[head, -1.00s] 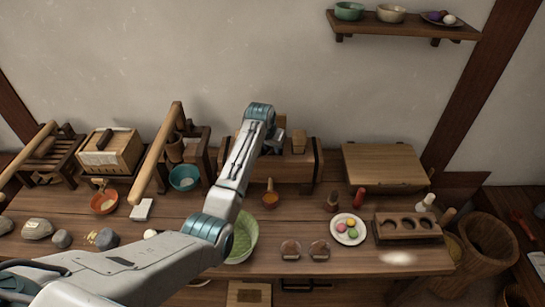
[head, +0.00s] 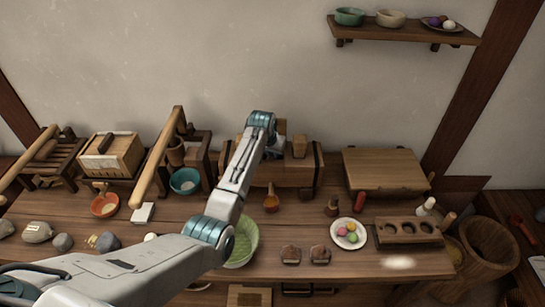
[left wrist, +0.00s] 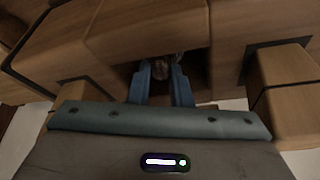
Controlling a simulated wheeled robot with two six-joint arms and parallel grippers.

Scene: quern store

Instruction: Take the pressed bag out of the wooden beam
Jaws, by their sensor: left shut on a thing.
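The wooden beam (head: 292,174) is a brown block with dark bands at the back of the table in the head view; it also fills the top of the left wrist view (left wrist: 150,25). My left arm reaches over the table to it. My left gripper (left wrist: 161,72) has its two blue fingers inside a dark opening in the beam. It is shut on a small, dark, brownish rounded thing, seemingly the pressed bag (left wrist: 162,67), most of it in shadow. In the head view the fingertips and the bag are hidden by my wrist and the beam. My right gripper is not in view.
A lever press (head: 160,160) with a long wooden handle stands left of the beam. A lidded wooden box (head: 385,170) stands to the right.

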